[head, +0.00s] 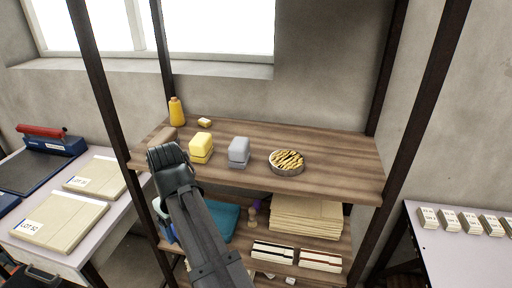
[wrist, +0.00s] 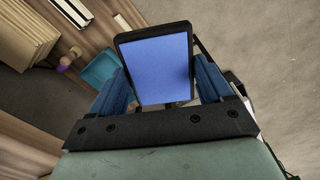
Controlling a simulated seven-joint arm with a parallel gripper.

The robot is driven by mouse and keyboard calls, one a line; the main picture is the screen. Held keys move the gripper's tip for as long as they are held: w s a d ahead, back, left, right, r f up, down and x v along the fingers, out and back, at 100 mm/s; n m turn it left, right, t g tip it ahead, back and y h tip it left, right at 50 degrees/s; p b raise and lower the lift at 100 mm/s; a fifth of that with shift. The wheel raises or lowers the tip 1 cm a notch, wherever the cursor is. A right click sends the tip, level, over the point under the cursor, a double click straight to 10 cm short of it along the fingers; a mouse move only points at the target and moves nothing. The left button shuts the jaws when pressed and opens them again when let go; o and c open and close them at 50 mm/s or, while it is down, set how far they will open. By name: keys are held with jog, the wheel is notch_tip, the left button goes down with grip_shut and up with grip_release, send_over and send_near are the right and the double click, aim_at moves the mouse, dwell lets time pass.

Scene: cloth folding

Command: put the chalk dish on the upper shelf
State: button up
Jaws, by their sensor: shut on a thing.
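My gripper (wrist: 152,85) is shut on a rectangular thing with a dark rim and a flat blue face, which I take to be the chalk dish (wrist: 155,68). It sits between the two blue fingers in the wrist view. In the head view my gripper (head: 167,156) is at the left front corner of the upper shelf (head: 330,180), and the held thing is hard to make out there. I cannot tell whether it touches the shelf.
On the upper shelf stand a yellow bottle (head: 176,111), a yellow block (head: 201,147), a grey block (head: 239,151) and a round dish of yellowish sticks (head: 286,162). Bare board lies at the right. Dark uprights (head: 102,85) flank the shelf.

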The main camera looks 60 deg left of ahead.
jog(key=s+a+r+n, duration=0.3)
jog(key=a+r+n, duration=0.5)
jog(key=a+r, duration=0.85)
jog(key=w+a+r+n, duration=0.1)
jog(key=w+a+r, duration=0.1)
jog(key=w+a, duration=0.25)
jog(key=w+a+r+n, duration=0.1)
jog(key=w+a+r, duration=0.2)
jog(key=w, duration=0.3)
jog(key=m, duration=0.5)
send_over(333, 149)
notch_tip(333, 149, down, 3)
jog(key=shift+f, duration=5)
jog(key=shift+f, duration=0.1)
